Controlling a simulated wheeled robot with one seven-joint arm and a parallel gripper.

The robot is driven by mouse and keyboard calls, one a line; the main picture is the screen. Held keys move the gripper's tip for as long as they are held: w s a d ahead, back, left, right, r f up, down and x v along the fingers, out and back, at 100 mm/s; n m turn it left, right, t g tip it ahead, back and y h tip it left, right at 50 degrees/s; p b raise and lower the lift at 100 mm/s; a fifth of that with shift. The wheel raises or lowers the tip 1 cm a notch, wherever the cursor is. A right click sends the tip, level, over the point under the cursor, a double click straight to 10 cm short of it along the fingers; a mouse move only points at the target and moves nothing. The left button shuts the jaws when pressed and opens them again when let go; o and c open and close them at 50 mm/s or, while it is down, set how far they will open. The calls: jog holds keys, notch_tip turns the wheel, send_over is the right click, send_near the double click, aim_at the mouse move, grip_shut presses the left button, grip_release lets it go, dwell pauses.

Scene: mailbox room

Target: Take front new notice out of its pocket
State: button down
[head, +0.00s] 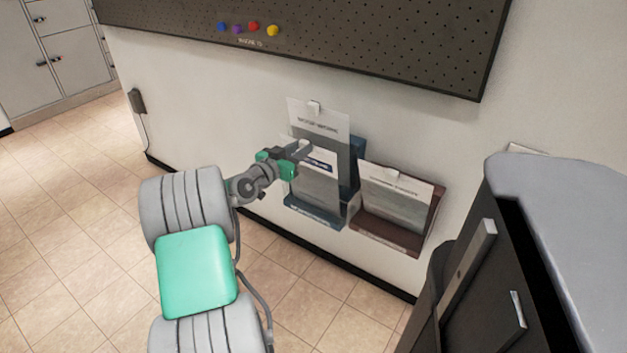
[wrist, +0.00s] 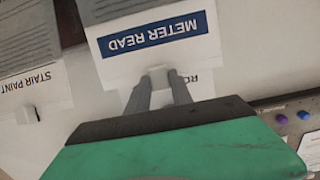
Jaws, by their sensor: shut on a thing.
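The front notice (head: 317,187) is a white sheet with a blue header strip, in the front of the blue wall pocket (head: 313,217). In the wrist view the notice (wrist: 120,64) reads "METER READ" upside down. My gripper (head: 301,154) is at its top edge. In the wrist view my gripper (wrist: 158,77) is shut on the small tab at that edge. The notice's lower end appears to be behind the pocket's front wall. A taller notice (head: 318,121) with a white tab stands behind it; its lower part is hidden.
A brown wall pocket (head: 388,235) to the right holds another notice (head: 393,193), "STAIR PAINT" in the wrist view (wrist: 30,60). A dark pegboard (head: 320,35) with coloured pins hangs above. A dark cabinet with a grey top (head: 570,190) stands at right. Tiled floor lies open at left.

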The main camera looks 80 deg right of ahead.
jog(key=a+r+p, duration=0.1)
jog(key=r+p, duration=0.3)
jog(key=r, duration=0.6)
jog(key=w+a+r+p, duration=0.1)
jog(key=r+p, duration=0.4)
jog(key=r, duration=0.5)
jog(key=shift+w+a, duration=0.25)
jog(key=shift+a, duration=0.45)
jog(key=b+v, duration=0.5)
jog(key=v, duration=0.5)
jog(key=shift+f, duration=0.25)
dwell(0.5)
